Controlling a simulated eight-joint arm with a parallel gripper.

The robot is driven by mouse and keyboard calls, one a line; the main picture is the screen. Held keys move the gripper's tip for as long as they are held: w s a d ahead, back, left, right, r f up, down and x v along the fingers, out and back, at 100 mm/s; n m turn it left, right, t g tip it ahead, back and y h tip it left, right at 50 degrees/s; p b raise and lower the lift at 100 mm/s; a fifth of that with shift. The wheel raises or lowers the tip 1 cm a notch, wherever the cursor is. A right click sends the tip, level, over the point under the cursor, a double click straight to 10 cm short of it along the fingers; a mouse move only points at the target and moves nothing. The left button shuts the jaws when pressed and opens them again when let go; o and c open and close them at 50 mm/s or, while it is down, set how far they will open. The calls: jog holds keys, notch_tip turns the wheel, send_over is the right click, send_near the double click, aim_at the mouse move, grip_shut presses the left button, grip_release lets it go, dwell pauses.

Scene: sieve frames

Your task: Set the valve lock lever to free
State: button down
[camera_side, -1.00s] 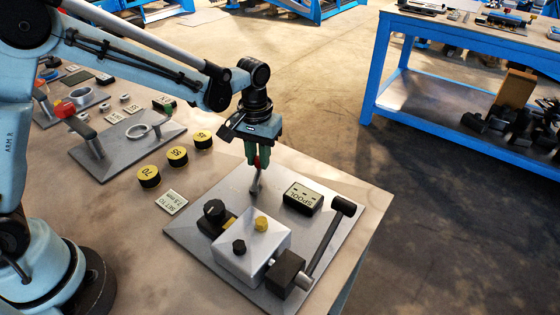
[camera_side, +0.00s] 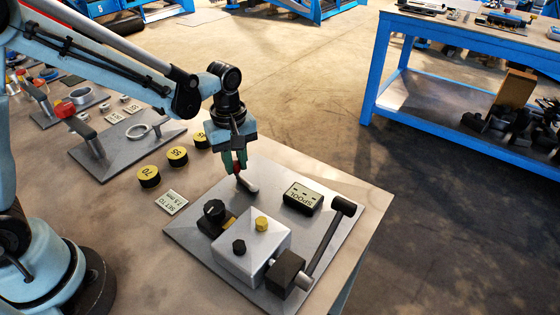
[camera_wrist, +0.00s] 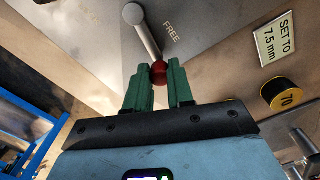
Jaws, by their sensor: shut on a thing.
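The valve lock lever is a short silver rod (camera_wrist: 147,38) with a red ball knob (camera_wrist: 159,74). In the wrist view the word FREE (camera_wrist: 172,32) is on the plate just right of the rod, and another, faint label lies to its left. In the side view the lever (camera_side: 248,184) leans up to the left from the back of the valve plate (camera_side: 190,235). My gripper (camera_side: 238,168) is shut on the red knob, which also sits between its green fingers in the wrist view (camera_wrist: 162,70). The fingers partly hide the knob in the side view.
The plate also carries a silver block (camera_side: 242,256) with knobs, a long black-ended handle (camera_side: 325,245) and a SPOOL box (camera_side: 302,198). Several yellow-topped pucks (camera_side: 177,156) and a SET TO card (camera_side: 172,202) lie to the left. The table's right edge is close.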

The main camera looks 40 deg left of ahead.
jog(key=shift+s+n, duration=0.45)
jog(key=shift+n, duration=0.45)
jog(key=c, duration=1)
grip_release()
notch_tip(320, 180, up, 12)
jog(key=shift+r, duration=0.1)
jog(key=shift+s, duration=0.1)
